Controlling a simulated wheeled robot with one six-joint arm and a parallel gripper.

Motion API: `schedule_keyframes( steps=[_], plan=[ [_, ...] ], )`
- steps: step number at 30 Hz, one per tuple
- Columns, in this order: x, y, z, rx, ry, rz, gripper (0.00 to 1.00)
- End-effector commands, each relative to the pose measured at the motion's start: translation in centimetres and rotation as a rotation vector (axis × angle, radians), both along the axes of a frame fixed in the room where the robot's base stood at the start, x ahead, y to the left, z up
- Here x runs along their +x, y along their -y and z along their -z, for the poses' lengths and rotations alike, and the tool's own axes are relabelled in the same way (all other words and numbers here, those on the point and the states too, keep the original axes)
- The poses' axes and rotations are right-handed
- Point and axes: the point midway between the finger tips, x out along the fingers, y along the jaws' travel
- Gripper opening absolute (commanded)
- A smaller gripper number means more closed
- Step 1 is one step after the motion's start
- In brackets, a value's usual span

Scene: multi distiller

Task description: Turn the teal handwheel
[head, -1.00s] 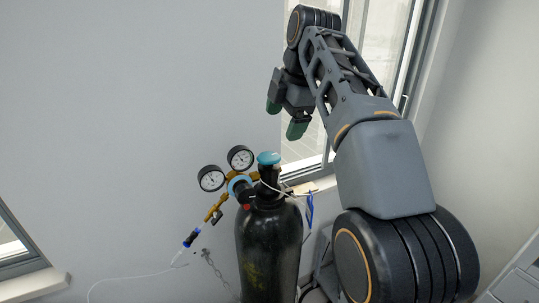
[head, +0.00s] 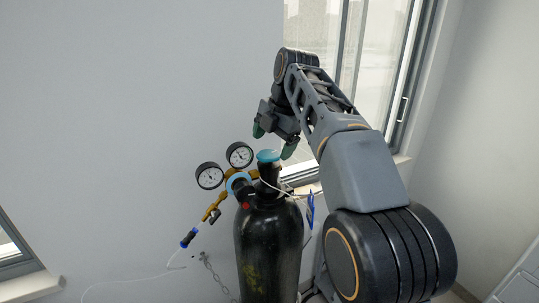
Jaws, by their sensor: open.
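The teal handwheel (head: 268,156) sits on top of a black gas cylinder (head: 268,245) in the lower middle of the head view. My gripper (head: 273,140) is just above the handwheel, pointing down, with its two green-tipped fingers spread. One fingertip is up and left of the handwheel, the other close to its right side. The jaws are open and hold nothing. I cannot tell whether a finger touches the handwheel.
A thin hose (head: 135,279) runs down left. A window (head: 350,60) is behind my arm.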

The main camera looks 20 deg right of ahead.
Motion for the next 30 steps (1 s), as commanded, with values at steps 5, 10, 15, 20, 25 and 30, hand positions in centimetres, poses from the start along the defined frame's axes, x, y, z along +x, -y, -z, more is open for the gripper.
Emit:
schedule_keyframes(
  steps=[5,10,15,20,25,30],
  plan=[
    [0.5,-0.4,2.0,0.0,0.0,-0.001,0.86],
    [0.8,-0.5,2.9,0.0,0.0,0.0,0.86],
    [0.9,-0.6,3.1,0.0,0.0,0.0,0.86],
    [0.9,-0.6,3.1,0.001,0.001,0.0,0.86],
    [0.9,-0.6,3.1,0.001,0.001,0.0,0.72],
    [0.9,-0.6,3.1,0.001,0.001,0.0,0.56]
  ],
)
